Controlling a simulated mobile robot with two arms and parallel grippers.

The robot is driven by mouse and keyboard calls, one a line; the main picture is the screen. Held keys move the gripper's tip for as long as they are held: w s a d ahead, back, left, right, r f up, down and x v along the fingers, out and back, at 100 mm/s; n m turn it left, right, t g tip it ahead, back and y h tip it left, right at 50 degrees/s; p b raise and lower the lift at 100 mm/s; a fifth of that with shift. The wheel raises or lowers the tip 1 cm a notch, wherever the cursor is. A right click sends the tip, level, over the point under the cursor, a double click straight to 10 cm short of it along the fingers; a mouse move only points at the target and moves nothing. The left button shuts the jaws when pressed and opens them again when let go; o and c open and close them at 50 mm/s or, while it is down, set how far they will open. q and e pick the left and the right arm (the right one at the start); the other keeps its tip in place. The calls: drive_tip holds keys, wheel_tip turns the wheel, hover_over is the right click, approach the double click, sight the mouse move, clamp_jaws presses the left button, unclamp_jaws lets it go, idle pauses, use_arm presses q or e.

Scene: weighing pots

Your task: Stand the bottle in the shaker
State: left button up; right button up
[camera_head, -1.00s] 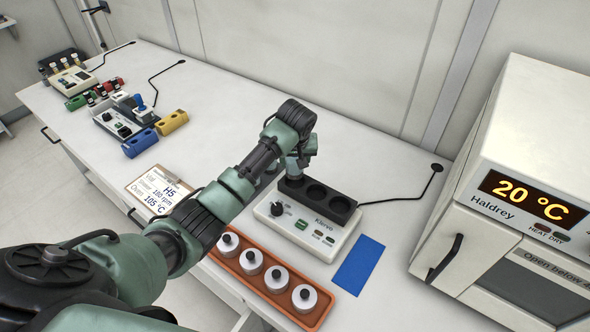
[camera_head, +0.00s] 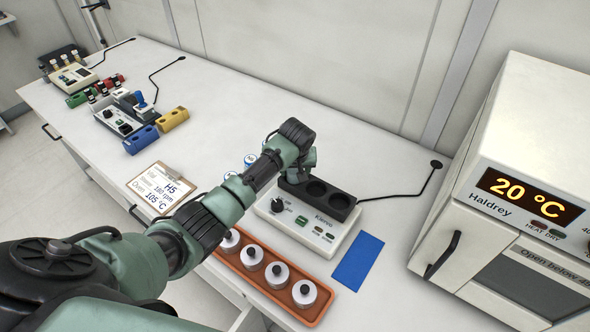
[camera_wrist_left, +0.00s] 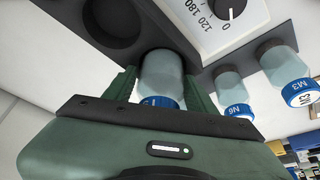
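The shaker (camera_head: 318,228) is a white unit with a dial, buttons and a dark block (camera_head: 341,202) on top; two round sockets of the block show empty. My left gripper (camera_wrist_left: 160,84) is over the left end of this block. In the wrist view its two fingers close on the sides of a clear bottle (camera_wrist_left: 162,70) with a blue cap. The bottle's far end is at the dark block, where a socket seems to be; how deep it sits is hidden. In the head view my arm hides the bottle and fingertips. My right gripper is not in view.
Blue-capped bottles stand left of the shaker, such as M3 (camera_wrist_left: 285,70). An orange tray (camera_head: 255,280) of lidded white pots lies in front, a blue mat (camera_head: 358,262) to the right, a clipboard (camera_head: 160,188) to the left. The Haldrey oven (camera_head: 510,190) stands at right.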

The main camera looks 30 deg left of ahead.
use_arm(q)
drive_tip(key=b+v, duration=0.1)
drive_tip(key=v, duration=1.1)
drive_tip(key=shift+r, duration=0.2)
idle(1.1)
